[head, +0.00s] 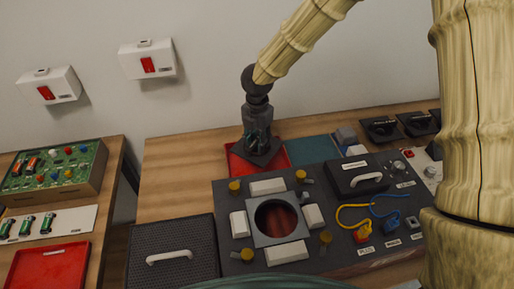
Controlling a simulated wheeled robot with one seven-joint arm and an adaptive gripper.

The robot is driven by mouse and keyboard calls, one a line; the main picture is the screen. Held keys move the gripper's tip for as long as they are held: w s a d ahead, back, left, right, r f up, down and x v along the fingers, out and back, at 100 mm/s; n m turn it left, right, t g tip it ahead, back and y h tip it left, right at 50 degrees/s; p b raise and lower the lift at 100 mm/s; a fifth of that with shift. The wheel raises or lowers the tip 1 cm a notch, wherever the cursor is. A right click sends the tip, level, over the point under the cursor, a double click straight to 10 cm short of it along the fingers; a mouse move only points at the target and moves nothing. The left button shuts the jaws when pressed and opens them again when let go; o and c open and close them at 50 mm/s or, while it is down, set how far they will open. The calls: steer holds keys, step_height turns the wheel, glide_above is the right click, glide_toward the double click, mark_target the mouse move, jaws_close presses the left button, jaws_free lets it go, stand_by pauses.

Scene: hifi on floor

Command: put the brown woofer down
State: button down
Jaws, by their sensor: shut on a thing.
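My gripper (257,146) points down over the red tray (236,166) at the back of the right table. It is shut on a dark, flat, square-edged piece (262,160), which appears to be the brown woofer; its colour looks dark grey-brown here. The piece is over or in the tray; I cannot tell whether it touches the tray's floor. My gripper hides part of it.
A dark panel (228,195) in front has a square frame (256,236) with an empty round opening, knobs and cables. A black speaker grille (190,262) with a handle lies left of it. Bare wood (175,185) shows left of the tray. A blue-grey block (346,136) stands to the right.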

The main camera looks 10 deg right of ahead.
mark_target(257, 146)
steer(key=shift+f, duration=1.8)
steer(key=c, duration=1)
jaws_free()
steer(key=shift+f, duration=0.1)
steer(key=shift+c, duration=0.2)
step_height(257, 146, up, 12)
steer(key=shift+r+b, duration=0.1)
steer(key=shift+b, duration=0.3)
